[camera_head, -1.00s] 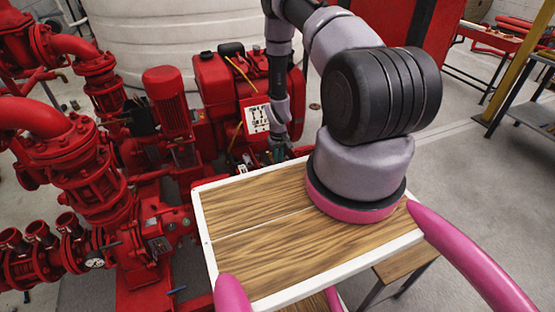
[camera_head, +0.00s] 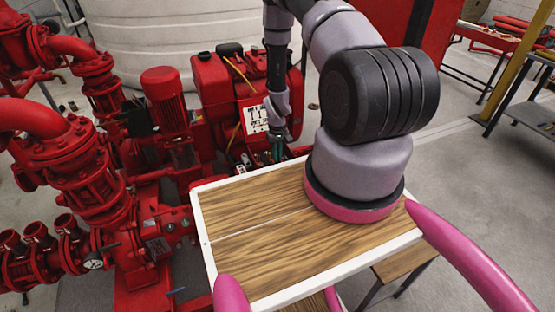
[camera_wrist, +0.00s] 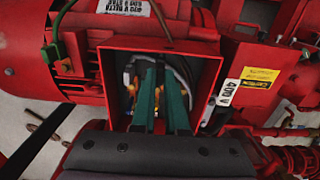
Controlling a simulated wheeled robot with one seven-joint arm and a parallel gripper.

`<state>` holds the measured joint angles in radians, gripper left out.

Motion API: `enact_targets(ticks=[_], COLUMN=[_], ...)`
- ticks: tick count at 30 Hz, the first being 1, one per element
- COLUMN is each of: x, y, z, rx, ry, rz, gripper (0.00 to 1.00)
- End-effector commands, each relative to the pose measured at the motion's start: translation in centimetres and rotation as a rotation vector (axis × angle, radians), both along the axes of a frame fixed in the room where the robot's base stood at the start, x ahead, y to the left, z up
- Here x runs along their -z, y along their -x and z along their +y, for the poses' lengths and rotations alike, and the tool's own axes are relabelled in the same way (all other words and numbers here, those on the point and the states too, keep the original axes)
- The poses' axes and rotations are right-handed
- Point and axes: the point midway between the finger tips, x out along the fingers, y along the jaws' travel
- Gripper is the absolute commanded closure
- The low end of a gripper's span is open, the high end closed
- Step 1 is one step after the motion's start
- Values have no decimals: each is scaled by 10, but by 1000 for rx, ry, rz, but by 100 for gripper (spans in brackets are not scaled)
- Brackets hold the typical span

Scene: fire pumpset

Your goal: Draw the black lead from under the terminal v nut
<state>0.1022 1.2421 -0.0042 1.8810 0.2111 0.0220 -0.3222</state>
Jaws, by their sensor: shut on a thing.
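The open red terminal box (camera_wrist: 215,72) shows at the middle of the wrist view, with small brass-coloured terminals (camera_wrist: 157,100) inside. My gripper (camera_wrist: 161,75) reaches into the box with its two green fingers close together. It is shut on what seems to be the black lead, but the fingers hide most of it. A greyish cable (camera_wrist: 186,68) curves around the fingers inside the box. The V nut cannot be told apart from the other terminal parts. In the head view my gripper (camera_head: 277,152) is small, down beside the red engine (camera_head: 222,88), behind the wooden top.
Box walls stand close around my fingers. A green-yellow wire (camera_wrist: 56,38) runs outside the box at the left. Red pumps and pipes (camera_head: 85,175) fill the left of the head view. The wooden top (camera_head: 265,245) is bare in front of my arm.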

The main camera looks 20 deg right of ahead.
Motion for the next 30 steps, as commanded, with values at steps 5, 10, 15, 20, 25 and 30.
enact_targets(ticks=[5, 10, 15, 20, 25, 30], x=[-15, -29, -43, -55, -65, -67], y=[-1, -1, -1, -1, 0, 0], z=[0, 0, 0, 0, 0, 0], rx=[0, 0, 0, 1, 1, 0], ry=[0, 0, 1, 0, 0, 0], rz=[-1, -1, -2, -1, -1, 0], gripper=[100, 100, 100, 100, 100, 100])
